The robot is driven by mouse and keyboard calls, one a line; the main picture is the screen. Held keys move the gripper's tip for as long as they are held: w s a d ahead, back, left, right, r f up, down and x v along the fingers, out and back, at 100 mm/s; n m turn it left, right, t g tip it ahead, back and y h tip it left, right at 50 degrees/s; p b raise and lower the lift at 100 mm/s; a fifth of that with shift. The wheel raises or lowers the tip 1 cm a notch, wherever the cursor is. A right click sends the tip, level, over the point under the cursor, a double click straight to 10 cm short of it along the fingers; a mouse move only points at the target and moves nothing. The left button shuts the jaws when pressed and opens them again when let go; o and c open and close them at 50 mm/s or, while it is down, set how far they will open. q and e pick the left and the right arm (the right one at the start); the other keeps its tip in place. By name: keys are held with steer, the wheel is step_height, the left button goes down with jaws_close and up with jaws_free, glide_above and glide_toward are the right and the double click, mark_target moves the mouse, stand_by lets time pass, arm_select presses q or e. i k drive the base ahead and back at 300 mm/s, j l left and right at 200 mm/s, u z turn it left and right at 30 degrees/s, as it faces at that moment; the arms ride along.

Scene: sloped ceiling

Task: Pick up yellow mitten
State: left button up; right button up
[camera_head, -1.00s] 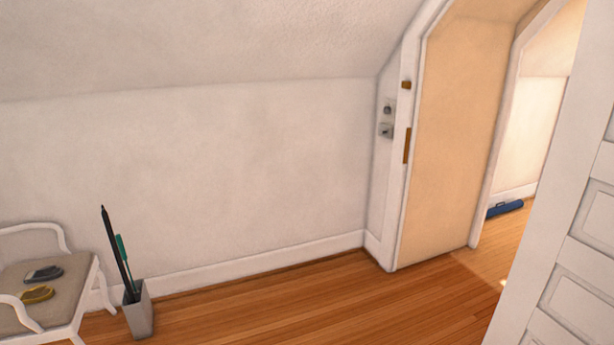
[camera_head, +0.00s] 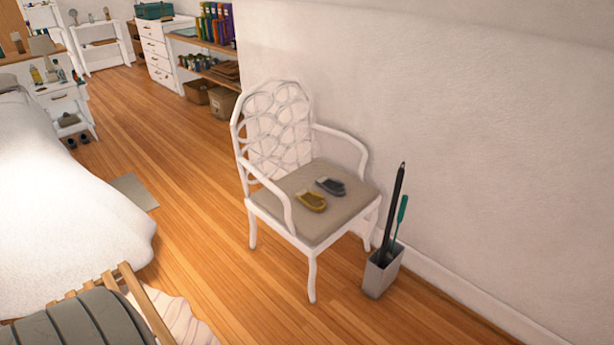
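The yellow mitten (camera_head: 311,201) lies on the beige seat of a white armchair (camera_head: 312,258) in the middle of the head view. A dark grey mitten (camera_head: 331,186) lies just behind it to the right, close beside it. Both lie flat on the cushion, and nothing covers the yellow one. Neither of my grippers is in view.
A grey umbrella stand (camera_head: 381,273) stands right of the chair by the wall. A bed (camera_head: 65,200) fills the left, with a slatted wooden piece (camera_head: 150,310) at the lower left. Wood floor lies open between bed and chair. Shelves (camera_head: 210,66) stand at the back.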

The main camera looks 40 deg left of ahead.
mark_target(315, 201)
steer(key=i+j+u, duration=0.25)
steer(key=i+u, duration=0.15)
steer(key=i, duration=0.25)
steer(key=i+u, duration=0.35)
steer(key=i, duration=0.3)
